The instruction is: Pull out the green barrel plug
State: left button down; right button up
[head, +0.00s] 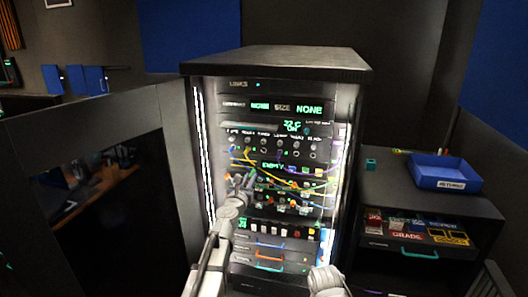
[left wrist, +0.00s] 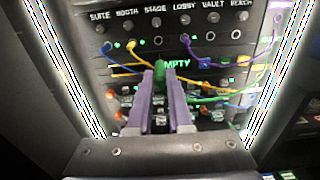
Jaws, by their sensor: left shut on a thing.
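The green barrel plug (left wrist: 160,73) stands between the fingertips of my left gripper (left wrist: 162,80) in the left wrist view, just left of the lit word EMPTY on the panel. The two purple-grey fingers are shut on it. In the head view my left gripper (head: 240,186) reaches the left middle of the rack panel, and the plug there is too small to make out. From this angle I cannot tell how deep the plug sits in its socket. My right gripper does not show; only a pale part of my right arm is at the bottom.
The rack (head: 277,64) holds knobs, sockets and patch cables. A yellow cable (left wrist: 128,73), a purple cable (left wrist: 235,64) and a green cable (left wrist: 225,97) run close around the fingers. A blue tray (head: 445,183) sits on the cabinet at right.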

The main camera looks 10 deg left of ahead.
aim_at(255, 167)
pick_arm(q)
jog(key=w, duration=0.8)
jog(key=shift+w, duration=0.3)
